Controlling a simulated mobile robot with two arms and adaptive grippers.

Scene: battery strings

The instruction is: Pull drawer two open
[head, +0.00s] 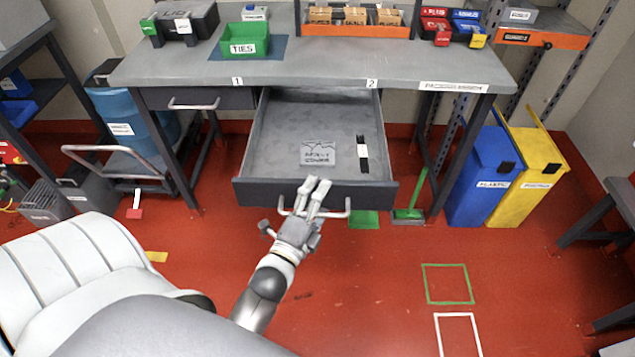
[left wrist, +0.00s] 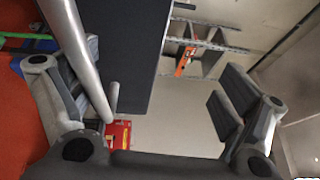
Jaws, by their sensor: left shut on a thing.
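Drawer two (head: 275,120), under the workbench label 2, stands pulled well out. Its dark front panel (head: 260,193) faces me, with a pale bar handle (head: 340,213) across it. In the left wrist view the handle bar (left wrist: 75,45) runs past the left finger, beside the dark drawer front (left wrist: 128,60). The fingers partly hide the handle in the head view. My right gripper is not in view.
Inside the drawer lie a grey labelled packet (head: 318,154) and a black item with a white label (head: 363,165). Drawer one (head: 180,98) is shut. Blue (head: 483,185) and yellow (head: 535,180) bins stand at right. A cart (head: 125,165) stands left. Red floor before the drawer is mostly clear.

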